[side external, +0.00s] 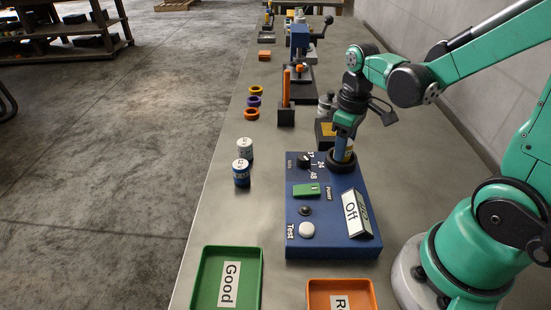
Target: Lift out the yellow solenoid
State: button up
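The yellow solenoid (348,154) stands upright in the round black socket (342,166) at the far right corner of the blue test box (330,232). Only a narrow yellow strip of it shows, and the rest is hidden by my gripper. My gripper (344,148) points down over the socket, with its fingers at the solenoid. The view is too small to tell whether the fingers are closed on it.
The box carries a knob, a green power switch, a white button (307,230) and an "Off" sign (357,214). A green "Good" tray (203,283) and an orange tray (318,289) lie in front. Coloured rings (254,102) and fixtures stand behind.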

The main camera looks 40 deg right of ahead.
grip_shut()
jog(key=shift+r, duration=0.2)
